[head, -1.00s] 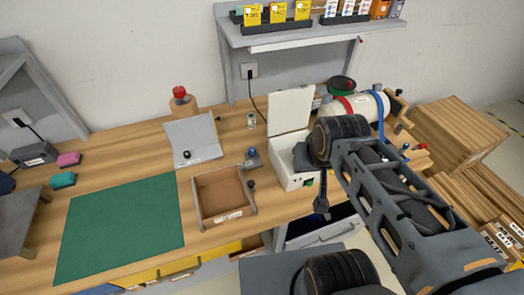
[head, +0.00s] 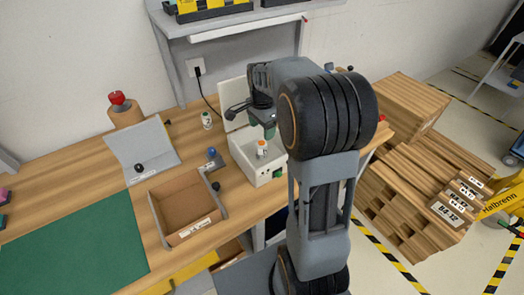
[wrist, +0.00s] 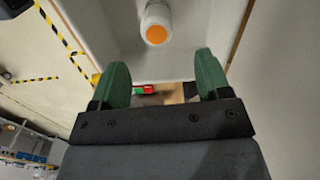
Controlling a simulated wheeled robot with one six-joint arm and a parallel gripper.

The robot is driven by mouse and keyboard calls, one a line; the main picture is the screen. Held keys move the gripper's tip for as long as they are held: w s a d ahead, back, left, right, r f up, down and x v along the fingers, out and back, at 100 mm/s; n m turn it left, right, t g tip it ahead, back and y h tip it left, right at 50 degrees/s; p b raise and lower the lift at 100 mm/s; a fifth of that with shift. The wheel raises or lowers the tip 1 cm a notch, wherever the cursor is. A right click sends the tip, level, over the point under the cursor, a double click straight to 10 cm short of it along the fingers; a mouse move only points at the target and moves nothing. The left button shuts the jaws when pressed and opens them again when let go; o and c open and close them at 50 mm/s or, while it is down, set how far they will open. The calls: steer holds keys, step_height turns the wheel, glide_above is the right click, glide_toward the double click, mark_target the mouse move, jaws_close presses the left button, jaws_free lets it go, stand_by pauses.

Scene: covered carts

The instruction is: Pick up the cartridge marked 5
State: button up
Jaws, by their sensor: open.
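A white cartridge with an orange end (head: 262,148) stands inside an open white box (head: 246,160). In the wrist view the cartridge (wrist: 156,26) is at the top middle, beyond my fingertips. I cannot read a number on it. My gripper (wrist: 162,80) has two green fingers spread apart with nothing between them. In the head view my gripper (head: 269,130) hangs over the box close to the cartridge, partly hidden by my arm.
The box's lid stands open at the back. A small white container (head: 207,120) is on the table behind the box. A wooden tray (head: 180,207), a grey angled stand (head: 142,150) and a green mat (head: 75,250) lie left. Wooden stacks (head: 415,190) stand right.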

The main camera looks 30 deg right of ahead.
mark_target(261, 150)
step_height(261, 150, down, 5)
steer(key=shift+r, duration=0.1)
steer(key=shift+s+a+f+p, duration=0.1)
steer(key=shift+f+p, duration=0.25)
steer(key=shift+f, duration=1.1)
steer(key=shift+s+a+f+p, duration=0.1)
steer(key=shift+f+p, duration=0.2)
steer(key=shift+f, duration=1.1)
steer(key=shift+c, duration=0.3)
steer(key=c, duration=1)
steer(key=shift+r, duration=0.1)
